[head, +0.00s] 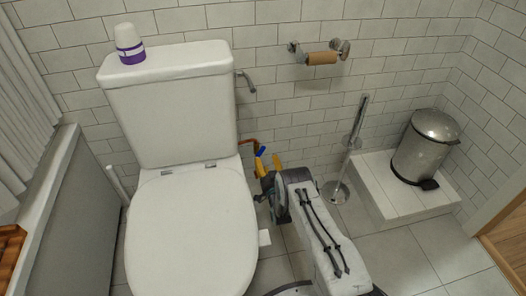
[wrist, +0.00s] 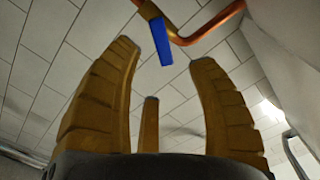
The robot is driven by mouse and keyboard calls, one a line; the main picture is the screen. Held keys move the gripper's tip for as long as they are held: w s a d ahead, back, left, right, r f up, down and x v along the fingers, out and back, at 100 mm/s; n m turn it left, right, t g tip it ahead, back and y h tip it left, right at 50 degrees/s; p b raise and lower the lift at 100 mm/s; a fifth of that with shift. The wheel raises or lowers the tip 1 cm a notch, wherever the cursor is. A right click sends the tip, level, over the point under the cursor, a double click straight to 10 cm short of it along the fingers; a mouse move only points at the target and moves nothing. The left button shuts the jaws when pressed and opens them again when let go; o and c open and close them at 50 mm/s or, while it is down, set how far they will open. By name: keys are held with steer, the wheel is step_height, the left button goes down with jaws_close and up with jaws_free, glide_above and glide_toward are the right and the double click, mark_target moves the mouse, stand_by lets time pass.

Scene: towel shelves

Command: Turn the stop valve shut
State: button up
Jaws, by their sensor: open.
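The stop valve has a blue lever handle (head: 262,151) on a copper pipe (head: 248,142) at the wall, just right of the toilet. In the wrist view the blue handle (wrist: 161,41) hangs down at a slight tilt from the copper pipe (wrist: 212,27). My gripper (head: 269,163) is open, its yellow fingers close to the handle in the head view. In the wrist view my gripper (wrist: 162,62) has its curved fingers spread to either side of the handle's lower end. No finger visibly touches the handle. The valve body is mostly hidden.
The white toilet (head: 190,230) stands close left of my arm. A toilet brush on a chrome stand (head: 352,140) is to the right. A metal bin (head: 425,148) sits on a tiled step (head: 385,190). A roll holder (head: 320,57) is on the wall above.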

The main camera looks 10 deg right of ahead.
mark_target(263, 151)
steer(key=shift+w+b, duration=3.55)
steer(key=shift+w, duration=0.05)
steer(key=shift+o, duration=0.2)
jaws_close()
